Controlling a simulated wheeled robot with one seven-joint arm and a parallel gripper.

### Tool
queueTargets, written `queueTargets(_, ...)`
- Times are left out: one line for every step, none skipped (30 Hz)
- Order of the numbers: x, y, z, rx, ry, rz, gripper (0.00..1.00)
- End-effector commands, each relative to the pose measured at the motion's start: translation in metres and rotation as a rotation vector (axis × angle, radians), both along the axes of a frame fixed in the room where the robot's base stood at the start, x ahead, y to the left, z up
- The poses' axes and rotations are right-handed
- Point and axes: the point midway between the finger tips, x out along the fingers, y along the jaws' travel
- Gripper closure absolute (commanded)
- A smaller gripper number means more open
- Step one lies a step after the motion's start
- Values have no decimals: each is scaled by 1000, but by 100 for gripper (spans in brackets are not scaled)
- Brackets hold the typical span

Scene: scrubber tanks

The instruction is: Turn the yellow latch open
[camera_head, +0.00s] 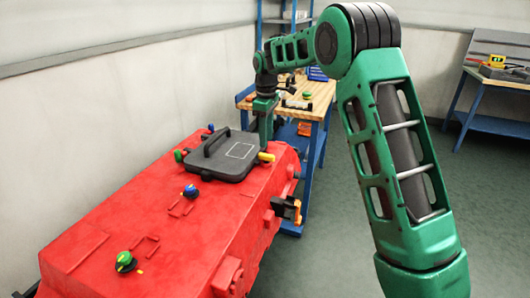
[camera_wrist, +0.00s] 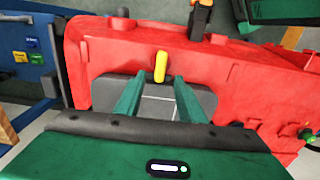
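The yellow latch (camera_head: 267,157) sits at the right edge of the dark grey hatch lid (camera_head: 213,168) on the red tank (camera_head: 150,245). In the wrist view the latch (camera_wrist: 160,66) is a short upright yellow bar, just beyond the fingertips and roughly centred between them. My gripper (camera_wrist: 158,79) is open, with two green fingers spread apart over the lid (camera_wrist: 102,93). In the head view my gripper (camera_head: 264,142) points down near the latch; contact cannot be told.
Blue, green and yellow knobs, including a blue one (camera_head: 191,191) and a green one (camera_head: 124,261), stand on the tank. A black and orange clamp (camera_head: 288,209) is on its right side. A wooden-topped workbench (camera_head: 318,92) stands behind. Floor at the right is clear.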

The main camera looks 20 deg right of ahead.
Motion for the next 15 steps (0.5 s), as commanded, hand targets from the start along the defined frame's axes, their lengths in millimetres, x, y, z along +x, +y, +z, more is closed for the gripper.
queueTargets(-1,0,-11,0,3,0,64)
queueTargets(-1,0,-16,0,3,-1,64)
queueTargets(-1,0,-23,0,3,0,64)
queueTargets(-1,0,-27,0,3,0,64)
queueTargets(-1,0,-32,-1,2,0,64)
queueTargets(-1,-1,-37,0,1,0,64)
queueTargets(-1,-1,-41,0,1,0,64)
queueTargets(-1,-1,-45,0,3,0,64)
queueTargets(-1,-1,-49,0,1,0,64)
queueTargets(0,-1,-52,0,1,0,64)
queueTargets(0,-1,-54,0,1,0,64)
queueTargets(0,-1,-57,-1,1,0,64)
queueTargets(0,-1,-58,0,0,-1,64)
queueTargets(0,-1,-59,0,0,-1,64)
queueTargets(0,-1,-60,-1,-1,-1,64)
